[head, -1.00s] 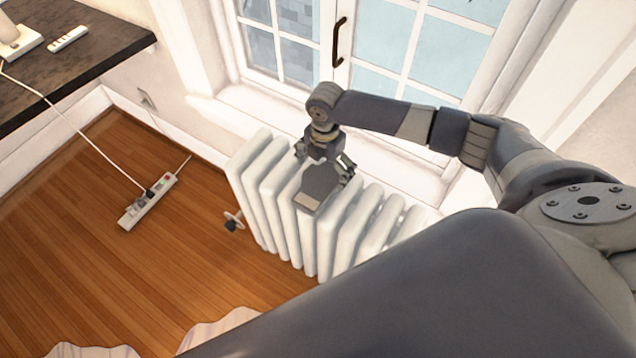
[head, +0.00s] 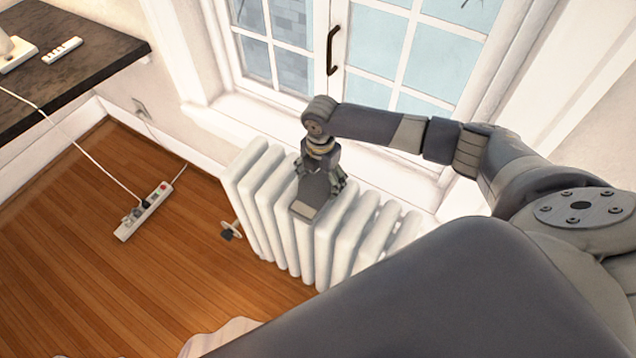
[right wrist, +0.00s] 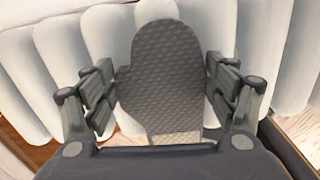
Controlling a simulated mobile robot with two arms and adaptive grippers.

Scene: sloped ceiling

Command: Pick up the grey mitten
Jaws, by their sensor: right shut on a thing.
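The grey mitten (head: 312,188) rests over the top of the white radiator, with a paler cuff at its lower end in the head view. In the right wrist view the mitten (right wrist: 168,70) has a quilted surface and a thumb bulge on one side. My right gripper (head: 319,176) is above the radiator with its fingers on either side of the mitten, shut on it. The fingers also flank it in the right wrist view (right wrist: 163,92). My left gripper is not in view.
The white radiator (head: 262,185) stands under a window with a dark handle (head: 333,50). A power strip (head: 144,211) with a cable lies on the wooden floor. A dark desktop (head: 85,62) is at the upper left. Floor left of the radiator is mostly clear.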

